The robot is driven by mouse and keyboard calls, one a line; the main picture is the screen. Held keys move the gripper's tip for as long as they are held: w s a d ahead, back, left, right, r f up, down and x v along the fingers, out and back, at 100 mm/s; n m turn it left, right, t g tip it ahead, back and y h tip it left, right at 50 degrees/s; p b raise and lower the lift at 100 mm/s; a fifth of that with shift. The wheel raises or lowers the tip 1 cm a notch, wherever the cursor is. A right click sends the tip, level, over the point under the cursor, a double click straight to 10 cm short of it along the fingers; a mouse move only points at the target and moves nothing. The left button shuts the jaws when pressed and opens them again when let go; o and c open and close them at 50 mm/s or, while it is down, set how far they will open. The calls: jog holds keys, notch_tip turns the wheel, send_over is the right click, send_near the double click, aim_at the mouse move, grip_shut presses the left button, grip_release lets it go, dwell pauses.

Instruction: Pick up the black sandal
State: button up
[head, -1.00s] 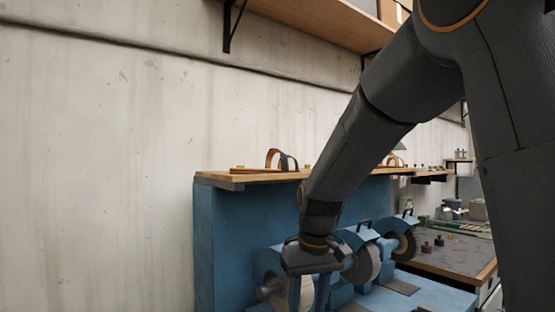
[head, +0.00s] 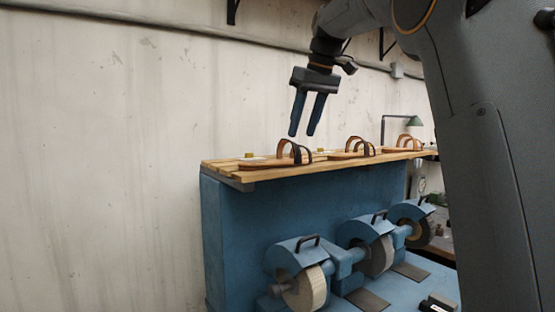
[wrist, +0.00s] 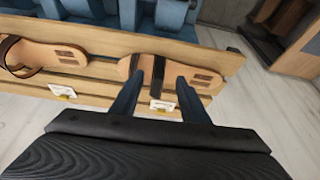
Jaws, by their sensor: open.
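A tan-soled sandal with one black strap and one brown strap (head: 272,162) lies at the near left end of the wooden shelf (head: 228,167). My gripper (head: 302,133) is open and empty, pointing down above this sandal, with its fingertips apart from it. In the wrist view the sandal (wrist: 203,74) lies under the fingers, and its black strap shows between the two fingertips (wrist: 160,78). Two more sandals lie further along the shelf, a middle one (head: 345,154) and a far one (head: 403,149). No sandal looks wholly black.
The shelf tops a blue grinding machine (head: 235,235) with several wheels, one of them pale (head: 305,290). Small white tags lie on the shelf, one (wrist: 162,105) beside the near sandal. A bare concrete wall (head: 100,150) stands behind. The air above the shelf's left end is clear.

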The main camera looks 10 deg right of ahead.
aim_at(297, 149)
jog(key=shift+p+x, duration=1.2)
jog(key=shift+x, duration=1.6)
jog(key=shift+w+d, duration=0.1)
jog(key=shift+c, duration=0.3)
jog(key=shift+r, duration=0.1)
grip_shut()
